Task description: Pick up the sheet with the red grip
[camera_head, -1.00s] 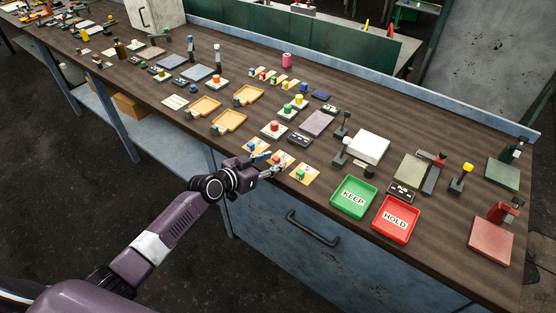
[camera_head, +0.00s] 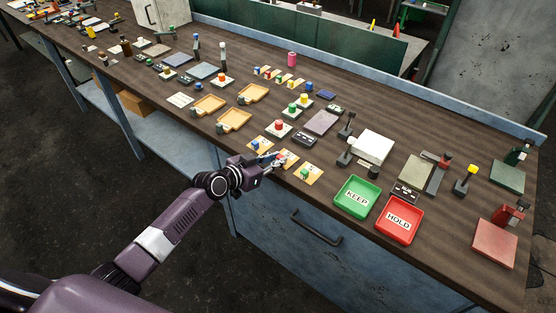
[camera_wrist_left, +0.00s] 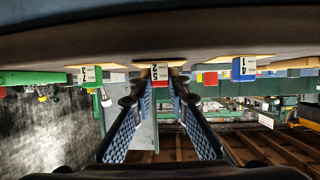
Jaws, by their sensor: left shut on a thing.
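Three pale sheets with coloured grips sit in a row at the bench's front edge. The middle sheet (camera_head: 290,160) has the red grip, which shows in the left wrist view (camera_wrist_left: 159,73) with a white numbered label. My left gripper (camera_head: 279,160) reaches in from the front edge and is shut on the red grip, its blue-padded fingers (camera_wrist_left: 160,82) on either side of it. The gripper partly hides the grip in the head view. I cannot tell whether the sheet is clear of the bench. My right gripper is not in view.
The blue-grip sheet (camera_head: 258,146) lies left and the green-grip sheet (camera_head: 312,175) right, both close by. A green KEEP tray (camera_head: 357,212) and red HOLD tray (camera_head: 398,235) stand further right. Tan trays (camera_head: 234,120) and small blocks are behind.

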